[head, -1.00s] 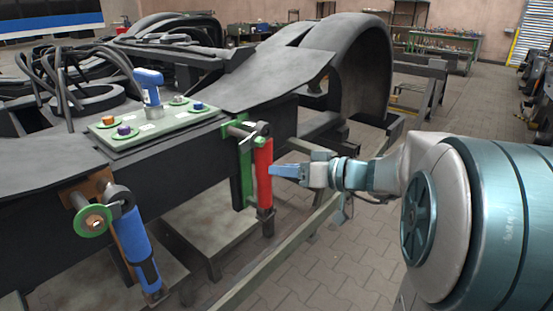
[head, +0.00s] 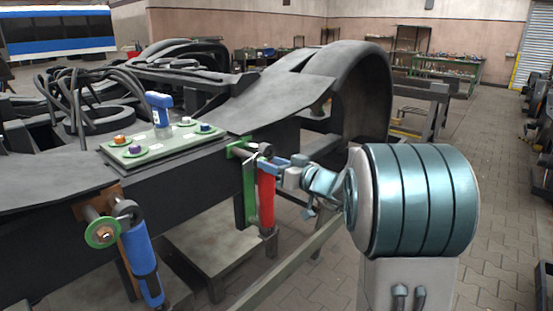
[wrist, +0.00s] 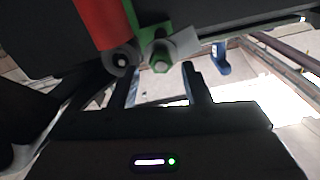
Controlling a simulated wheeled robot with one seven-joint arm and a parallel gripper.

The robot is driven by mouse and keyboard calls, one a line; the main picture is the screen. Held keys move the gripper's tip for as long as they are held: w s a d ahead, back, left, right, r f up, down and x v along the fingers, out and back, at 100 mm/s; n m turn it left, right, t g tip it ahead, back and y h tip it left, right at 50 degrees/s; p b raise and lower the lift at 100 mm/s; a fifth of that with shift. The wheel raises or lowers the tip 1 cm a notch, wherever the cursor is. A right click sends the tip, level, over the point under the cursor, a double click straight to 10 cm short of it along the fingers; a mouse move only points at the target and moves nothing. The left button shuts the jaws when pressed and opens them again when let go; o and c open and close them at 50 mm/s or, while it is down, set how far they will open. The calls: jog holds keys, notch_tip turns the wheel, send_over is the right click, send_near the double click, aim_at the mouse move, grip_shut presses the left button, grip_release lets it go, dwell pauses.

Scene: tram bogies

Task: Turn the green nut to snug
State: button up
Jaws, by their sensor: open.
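The green nut (wrist: 160,63) shows in the wrist view as a small hexagonal face at the end of a grey pin (wrist: 184,44), beside the lower eye of the red damper as pictured. My gripper (wrist: 160,78) is open, its two dark fingers apart with the nut showing beyond and between their tips. I see no contact. In the head view my gripper (head: 275,162) is at the top end of the red damper (head: 266,200), beside its green bracket (head: 248,190). The nut cannot be made out there.
A blue damper (head: 141,255) with a green ring (head: 102,234) hangs at the left. A green plate (head: 170,143) on the dark frame carries coloured knobs and a blue-handled tool (head: 160,108). A rail (head: 290,265) runs below my arm. Tiled floor is open at right.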

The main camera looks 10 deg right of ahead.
jog(key=shift+x, duration=1.2)
